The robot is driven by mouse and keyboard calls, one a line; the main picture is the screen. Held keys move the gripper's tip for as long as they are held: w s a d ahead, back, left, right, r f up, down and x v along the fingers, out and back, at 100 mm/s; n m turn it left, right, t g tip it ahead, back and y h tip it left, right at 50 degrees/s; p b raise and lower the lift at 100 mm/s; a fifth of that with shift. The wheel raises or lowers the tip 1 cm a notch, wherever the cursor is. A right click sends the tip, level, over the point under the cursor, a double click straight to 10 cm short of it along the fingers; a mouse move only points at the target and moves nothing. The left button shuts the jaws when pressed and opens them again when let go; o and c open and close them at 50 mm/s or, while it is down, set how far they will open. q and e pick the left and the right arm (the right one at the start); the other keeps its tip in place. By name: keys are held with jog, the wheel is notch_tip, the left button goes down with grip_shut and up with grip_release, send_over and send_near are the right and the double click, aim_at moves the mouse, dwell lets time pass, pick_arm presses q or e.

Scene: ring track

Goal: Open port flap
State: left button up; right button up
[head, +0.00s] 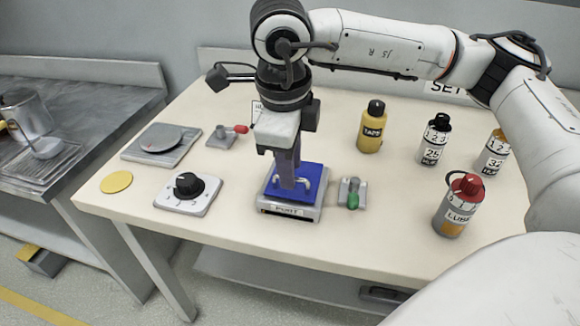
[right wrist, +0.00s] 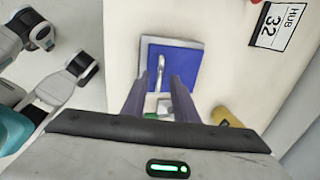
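The port is a low grey box labelled PORT (head: 290,212) near the front of the table. Its top is a blue flap (head: 312,172) with a pale bar handle (head: 305,183); the flap looks flat and closed. My right gripper (head: 289,184) points down over the flap, its fingers hiding the middle of the handle. In the right wrist view the blue flap (right wrist: 185,60) lies below, and the handle (right wrist: 160,70) shows between the two separated fingers of my right gripper (right wrist: 157,80). Contact with the handle cannot be told. My left gripper is not seen.
A dial box (head: 187,192) stands left of the port, and a green-tipped lever (head: 352,194) close at its right. Several bottles, including a yellow one (head: 372,130), stand at right.

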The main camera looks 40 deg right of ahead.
jog(key=shift+d+f, duration=0.1)
jog(key=shift+f, duration=0.3)
grip_shut()
dwell(1.2)
